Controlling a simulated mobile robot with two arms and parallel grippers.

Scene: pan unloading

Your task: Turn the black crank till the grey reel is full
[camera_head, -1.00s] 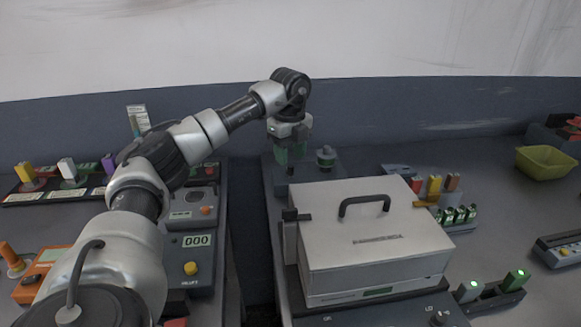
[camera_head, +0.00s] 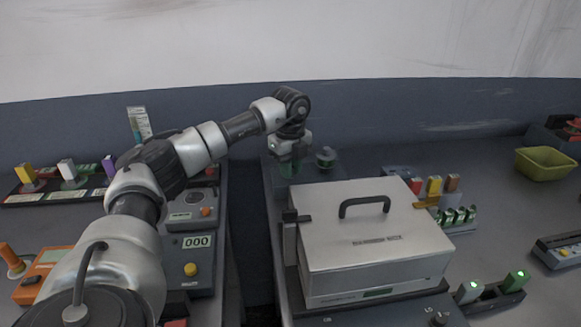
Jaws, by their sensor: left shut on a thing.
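My left gripper (camera_head: 289,170) points down over a dark unit (camera_head: 335,180) behind the pale box. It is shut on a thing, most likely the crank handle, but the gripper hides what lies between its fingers. A small grey round part on a post (camera_head: 325,157) stands just right of the gripper on the same unit. It may be the grey reel, but it is too small to tell how full it is. My right gripper is out of view.
A pale box with a black handle (camera_head: 380,250) stands in front of the gripper. A counter panel reading 000 (camera_head: 196,242) is on the left. A yellow-green bin (camera_head: 545,163) stands at the far right. A dark gap (camera_head: 250,230) separates the two worktops.

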